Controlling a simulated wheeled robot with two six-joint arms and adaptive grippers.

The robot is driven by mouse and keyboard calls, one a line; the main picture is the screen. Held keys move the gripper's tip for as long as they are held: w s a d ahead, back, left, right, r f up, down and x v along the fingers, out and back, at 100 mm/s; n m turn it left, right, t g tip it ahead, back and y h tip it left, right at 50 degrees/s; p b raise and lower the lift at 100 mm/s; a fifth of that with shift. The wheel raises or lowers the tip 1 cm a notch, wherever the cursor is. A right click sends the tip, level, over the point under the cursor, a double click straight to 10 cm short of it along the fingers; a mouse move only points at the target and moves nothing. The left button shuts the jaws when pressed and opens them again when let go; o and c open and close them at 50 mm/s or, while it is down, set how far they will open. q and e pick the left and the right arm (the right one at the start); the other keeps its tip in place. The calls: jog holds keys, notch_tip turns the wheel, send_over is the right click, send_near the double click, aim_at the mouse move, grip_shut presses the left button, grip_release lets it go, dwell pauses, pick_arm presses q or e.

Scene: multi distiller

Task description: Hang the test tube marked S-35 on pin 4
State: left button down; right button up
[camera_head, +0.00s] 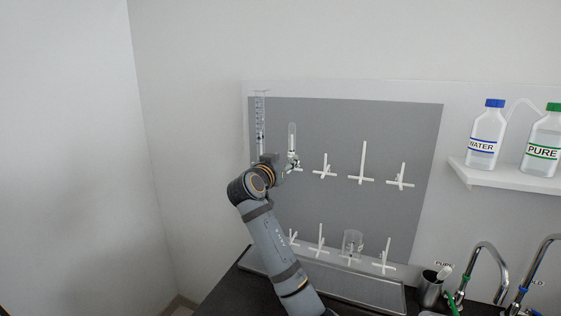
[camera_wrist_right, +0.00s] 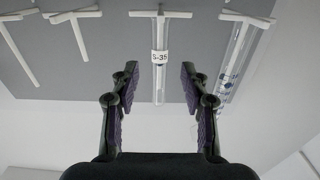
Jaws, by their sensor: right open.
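The test tube marked S-35 (camera_head: 292,138) is clear and hangs upside down on an upper-row white pin of the grey pegboard (camera_head: 335,125). My right gripper (camera_head: 292,163) is at the lower part of this tube. In the right wrist view my right gripper (camera_wrist_right: 160,88) is open, with one finger on each side of the tube and gaps on both sides. No pin number is readable, so I cannot tell which pin is pin 4. My left gripper is out of view.
A graduated cylinder (camera_head: 260,122) hangs just left of the tube, close to my gripper. A beaker (camera_head: 352,241) hangs on a lower pin. Several other pins, such as the upper right one (camera_head: 402,178), are bare. Bottles (camera_head: 487,140) stand on a shelf at right, above taps.

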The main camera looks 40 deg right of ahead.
aim_at(291, 154)
jog(key=x, duration=0.5)
jog(key=shift+d+f, duration=0.1)
jog(key=shift+x, duration=0.75)
jog(key=shift+w+d, duration=0.25)
jog(key=shift+d, duration=0.2)
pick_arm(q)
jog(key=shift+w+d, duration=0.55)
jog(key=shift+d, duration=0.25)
pick_arm(e)
jog(key=shift+a, duration=0.1)
jog(key=shift+c, duration=0.8)
grip_shut()
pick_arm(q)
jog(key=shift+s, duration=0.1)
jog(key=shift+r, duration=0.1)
